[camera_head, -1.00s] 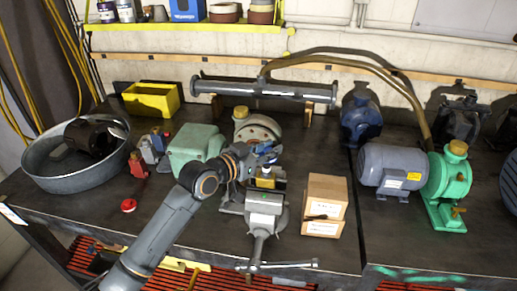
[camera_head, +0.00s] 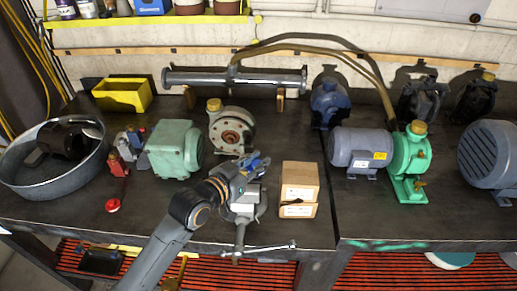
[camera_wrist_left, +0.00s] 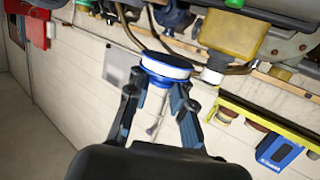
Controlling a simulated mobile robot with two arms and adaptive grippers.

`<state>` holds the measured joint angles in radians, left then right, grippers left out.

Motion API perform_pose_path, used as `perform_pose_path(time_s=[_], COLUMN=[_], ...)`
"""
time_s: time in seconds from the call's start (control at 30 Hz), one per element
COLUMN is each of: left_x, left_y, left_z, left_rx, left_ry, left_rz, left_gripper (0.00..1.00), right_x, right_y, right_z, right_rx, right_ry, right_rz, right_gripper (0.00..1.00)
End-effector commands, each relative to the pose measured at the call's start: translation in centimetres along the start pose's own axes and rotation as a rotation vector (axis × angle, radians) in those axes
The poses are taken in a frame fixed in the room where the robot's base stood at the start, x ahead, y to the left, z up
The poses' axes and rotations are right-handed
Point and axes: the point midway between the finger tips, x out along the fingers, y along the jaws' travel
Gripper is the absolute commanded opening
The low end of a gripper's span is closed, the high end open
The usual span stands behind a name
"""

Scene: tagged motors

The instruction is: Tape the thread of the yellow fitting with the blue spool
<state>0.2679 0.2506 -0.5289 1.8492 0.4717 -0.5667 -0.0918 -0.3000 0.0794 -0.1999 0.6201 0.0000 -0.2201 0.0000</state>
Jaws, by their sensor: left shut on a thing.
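My left gripper (camera_head: 257,164) is over the vise (camera_head: 246,206) on the workbench. In the left wrist view its fingers (camera_wrist_left: 160,95) are shut on the blue spool (camera_wrist_left: 165,80), which carries white tape. The yellow fitting (camera_wrist_left: 233,35) is just right of the spool in that view, with its pale threaded end (camera_wrist_left: 212,74) pointing down in the picture. The spool's edge is close beside this end; I cannot tell if they touch. In the head view the arm and gripper largely hide the fitting. My right gripper is not in view.
Cardboard boxes (camera_head: 299,182) stand right of the vise. A pale green housing (camera_head: 174,148) and a round flanged pump (camera_head: 231,130) stand left and behind. A metal basin (camera_head: 88,178), a yellow bin (camera_head: 122,95) and a grey motor with green pump (camera_head: 408,160) are farther out.

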Motion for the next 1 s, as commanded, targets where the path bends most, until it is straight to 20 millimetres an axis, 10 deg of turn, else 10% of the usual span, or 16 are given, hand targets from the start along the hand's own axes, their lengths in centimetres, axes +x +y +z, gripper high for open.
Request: perform_pose_path(time_s=[0.6,1.0], left_x=[-4.6,-3.8], left_y=[-3.6,-7.4], left_z=[1.0,1.0], left_rx=[0.004,0.004], left_ry=[0.0,0.002], left_rz=[-0.003,-0.002], left_gripper=[0.02,0.02], right_x=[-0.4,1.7], right_y=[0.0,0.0], right_z=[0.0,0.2], right_rx=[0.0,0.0], right_ry=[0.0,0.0], right_rz=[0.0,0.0], right_gripper=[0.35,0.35])
